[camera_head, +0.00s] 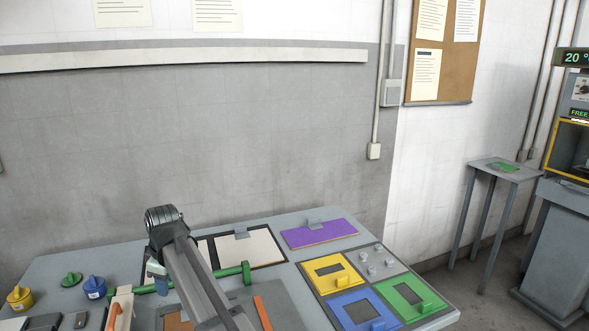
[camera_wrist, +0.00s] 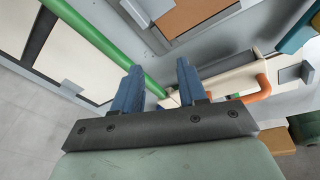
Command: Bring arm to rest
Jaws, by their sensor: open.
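My gripper (camera_wrist: 157,84) is open in the wrist view, its two blue fingers apart with nothing visibly held between them. In the head view my arm bends over the workbench (camera_head: 60,268) and mostly hides the gripper. Beyond the fingertips in the wrist view runs a green rod (camera_wrist: 95,38). To the right of the fingers is a cream block (camera_wrist: 228,82) with an orange handle (camera_wrist: 262,78). In the head view the green rod (camera_head: 232,272) passes behind my arm, and the orange handle (camera_head: 113,314) is at the lower left. I cannot tell whether the fingers touch anything.
Yellow (camera_head: 20,296) and blue (camera_head: 94,287) pots stand at the bench's left. A purple board (camera_head: 318,233) lies at the back. Yellow (camera_head: 335,273), blue (camera_head: 362,310) and green (camera_head: 408,299) framed panels fill the right. A small side table (camera_head: 497,167) stands apart. Space above the bench is clear.

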